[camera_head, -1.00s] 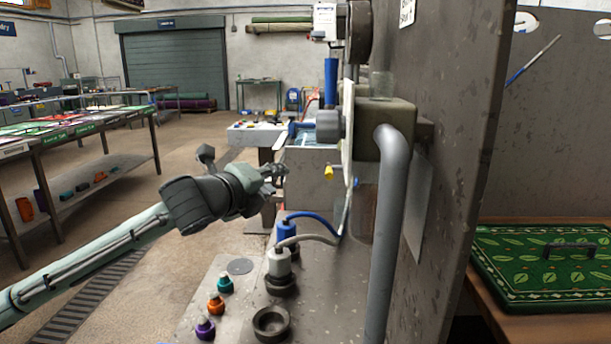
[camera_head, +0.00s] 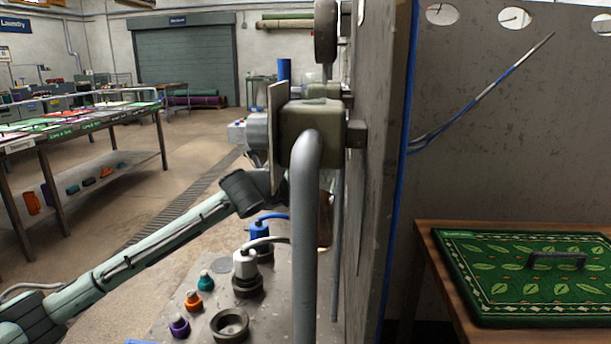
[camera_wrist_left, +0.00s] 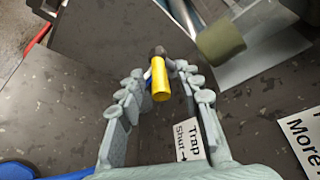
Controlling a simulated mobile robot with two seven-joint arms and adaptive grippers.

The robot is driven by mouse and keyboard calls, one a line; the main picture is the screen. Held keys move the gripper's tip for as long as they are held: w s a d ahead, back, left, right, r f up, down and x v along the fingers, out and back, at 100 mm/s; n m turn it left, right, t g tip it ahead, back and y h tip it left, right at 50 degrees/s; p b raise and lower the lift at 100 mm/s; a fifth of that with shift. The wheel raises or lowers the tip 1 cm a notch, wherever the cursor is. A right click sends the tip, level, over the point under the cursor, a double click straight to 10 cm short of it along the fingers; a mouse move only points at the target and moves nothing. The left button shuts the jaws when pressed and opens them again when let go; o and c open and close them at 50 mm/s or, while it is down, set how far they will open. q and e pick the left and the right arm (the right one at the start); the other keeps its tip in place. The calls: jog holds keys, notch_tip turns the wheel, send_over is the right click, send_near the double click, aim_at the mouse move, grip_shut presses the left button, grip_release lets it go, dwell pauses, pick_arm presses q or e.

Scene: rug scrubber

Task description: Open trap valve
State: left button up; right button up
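The trap valve shows in the left wrist view as a short yellow handle (camera_wrist_left: 160,90) on a dark fitting against the speckled grey panel. A white label reading "Trap Shut" with an arrow (camera_wrist_left: 188,141) is beside it. My left gripper (camera_wrist_left: 160,78) is open, with one finger on each side of the yellow handle. Whether either finger touches it, I cannot tell. In the head view my left arm reaches in from the left, and its gripper and the valve are hidden behind the machine's pipe and box. My right gripper is not in view.
A thick grey pipe (camera_head: 304,230) and an olive box (camera_head: 311,130) stand close by the left arm. Several capped fittings, including a purple one (camera_head: 179,325), are on the machine's lower deck. A green rug (camera_head: 530,278) lies on a table at right.

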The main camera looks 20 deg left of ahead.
pick_arm(q)
grip_shut()
jog(key=shift+w+r+g, duration=0.1)
jog(key=shift+r+g, duration=0.55)
jog(key=shift+g, duration=0.15)
jog(key=shift+r+n+g, duration=0.25)
jog(key=shift+n+g, duration=0.25)
jog(key=shift+g, duration=0.7)
grip_release()
jog(key=v, duration=1.2)
